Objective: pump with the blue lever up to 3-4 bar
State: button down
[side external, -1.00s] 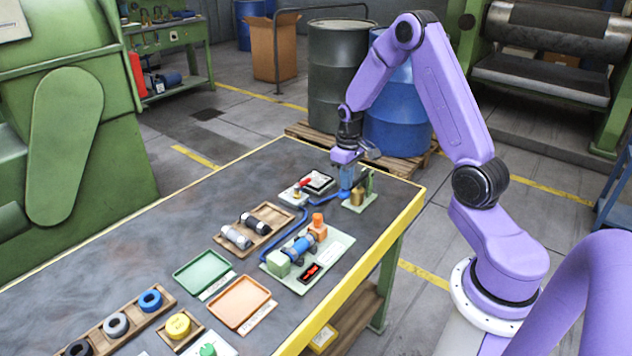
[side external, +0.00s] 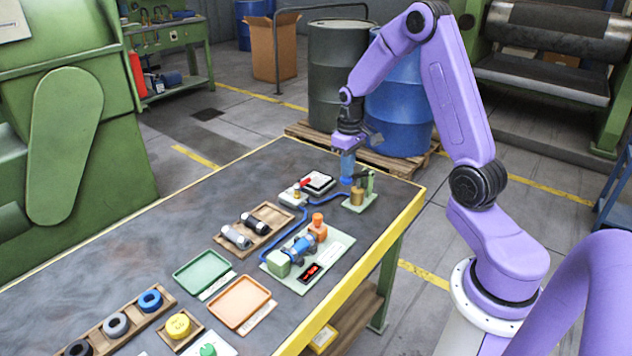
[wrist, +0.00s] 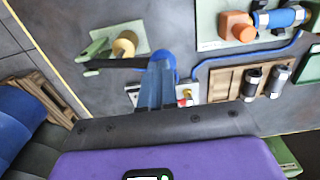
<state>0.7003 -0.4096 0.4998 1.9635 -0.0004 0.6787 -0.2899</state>
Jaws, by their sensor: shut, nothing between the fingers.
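The hand pump, with a brass cylinder (side external: 357,196) and a green post, stands on a pale green base at the table's far right corner. Its dark lever runs to a bright blue end (wrist: 165,58). My gripper (side external: 347,176) points down at this end, left of the cylinder. In the wrist view, my shut fingers (wrist: 158,85) overlap the blue end and hide part of it. I cannot tell whether they touch it. A small display (side external: 311,272) with red digits sits on the pale green plate; its reading is too small to make out.
A blue hose (side external: 330,200) runs from the pump area towards the fixture with the blue cylinder (side external: 298,247). A plate with a red-handled valve (side external: 303,185) lies left of my gripper. A wooden rack (side external: 253,230) and green tray (side external: 202,271) stand nearer.

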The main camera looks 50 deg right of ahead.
aim_at(347, 183)
dwell(0.3)
dwell(1.5)
jog(key=shift+f, duration=2.7)
jog(key=shift+r, duration=2.7)
